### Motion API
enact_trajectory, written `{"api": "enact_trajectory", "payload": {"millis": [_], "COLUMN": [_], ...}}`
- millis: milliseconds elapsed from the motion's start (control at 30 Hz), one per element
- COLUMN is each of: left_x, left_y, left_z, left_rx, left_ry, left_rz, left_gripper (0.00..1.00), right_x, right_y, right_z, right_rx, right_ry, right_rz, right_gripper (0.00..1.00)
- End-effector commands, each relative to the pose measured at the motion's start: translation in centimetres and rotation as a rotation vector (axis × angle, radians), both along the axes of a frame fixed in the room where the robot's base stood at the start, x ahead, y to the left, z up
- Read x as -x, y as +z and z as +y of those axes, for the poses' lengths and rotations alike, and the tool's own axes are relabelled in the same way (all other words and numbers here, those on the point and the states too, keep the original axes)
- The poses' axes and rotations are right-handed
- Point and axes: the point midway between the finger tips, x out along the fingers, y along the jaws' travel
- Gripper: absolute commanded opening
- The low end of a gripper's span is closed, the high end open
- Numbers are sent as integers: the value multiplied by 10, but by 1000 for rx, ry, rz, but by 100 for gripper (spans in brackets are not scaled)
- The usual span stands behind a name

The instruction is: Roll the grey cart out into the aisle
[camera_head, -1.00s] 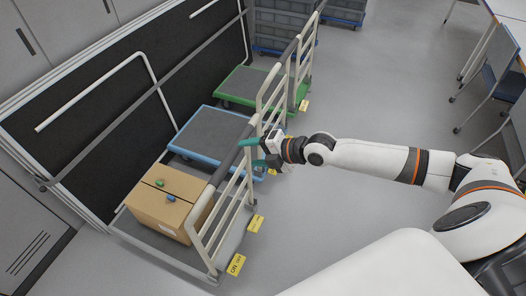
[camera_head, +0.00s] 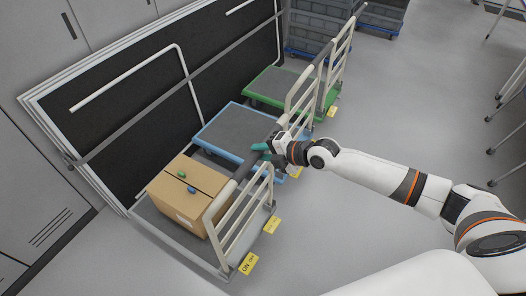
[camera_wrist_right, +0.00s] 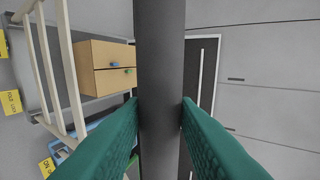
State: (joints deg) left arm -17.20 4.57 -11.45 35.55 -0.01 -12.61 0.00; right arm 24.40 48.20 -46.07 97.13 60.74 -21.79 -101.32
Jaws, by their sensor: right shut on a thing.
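The grey cart (camera_head: 160,222) stands nearest me, along the dark panels, with a cardboard box (camera_head: 188,193) on its deck. Its pale tubular handle frame (camera_head: 238,225) rises on the aisle side. My right gripper (camera_head: 263,152), with green fingers, is shut on the dark grip bar of this handle, at its far end. In the right wrist view the bar (camera_wrist_right: 160,60) runs upright between the two fingers. My left gripper is not in view.
A blue cart (camera_head: 235,130) and a green cart (camera_head: 280,87) stand in line beyond. Grey crates (camera_head: 310,30) are stacked behind them. Yellow labels (camera_head: 248,263) sit low on the aisle side. The grey aisle floor (camera_head: 410,110) is open; table legs stand at the right edge.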

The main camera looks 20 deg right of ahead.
Motion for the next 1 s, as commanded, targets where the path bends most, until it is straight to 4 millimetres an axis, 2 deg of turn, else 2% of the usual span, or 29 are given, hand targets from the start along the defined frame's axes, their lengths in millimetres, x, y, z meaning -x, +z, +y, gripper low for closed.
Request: {"api": "enact_trajectory", "payload": {"millis": [67,367,1000], "left_x": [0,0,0], "left_y": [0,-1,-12], "left_z": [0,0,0], "left_rx": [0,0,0], "left_ry": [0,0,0], "left_rz": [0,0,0], "left_gripper": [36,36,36], "right_x": [0,3,48], "right_y": [0,-1,-2], "right_z": [0,-3,-40], "right_rx": [1,2,4], "right_ry": [0,-1,0], "right_rz": [1,1,2], "right_gripper": [2,2,2]}}
